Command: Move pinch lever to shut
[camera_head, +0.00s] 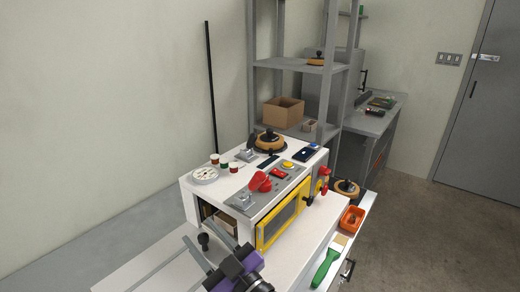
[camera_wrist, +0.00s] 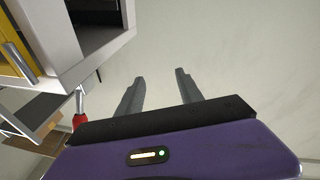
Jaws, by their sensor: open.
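A white box-shaped machine (camera_head: 188,204) with a yellow-framed front door (camera_head: 262,241) stands on a white worktop. A red-handled upright part (camera_head: 323,172) is at its right end, and a red knob (camera_head: 260,182) sits on its top panel. I cannot tell which of these, if either, is the pinch lever. My gripper (camera_head: 198,228) is open and empty, near the machine's left front corner and apart from it. In the wrist view, the spread fingers (camera_wrist: 160,76) face a pale wall. The machine's yellow frame (camera_wrist: 14,55) and a red part (camera_wrist: 80,122) show at the left there.
Spools, a white dial (camera_head: 205,175) and a dark device (camera_head: 306,152) lie on the machine's top. An orange bin (camera_head: 351,219) and a green-handled scraper (camera_head: 326,268) lie on the worktop at right. Grey shelves (camera_head: 292,64) stand behind. The worktop's left part is clear.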

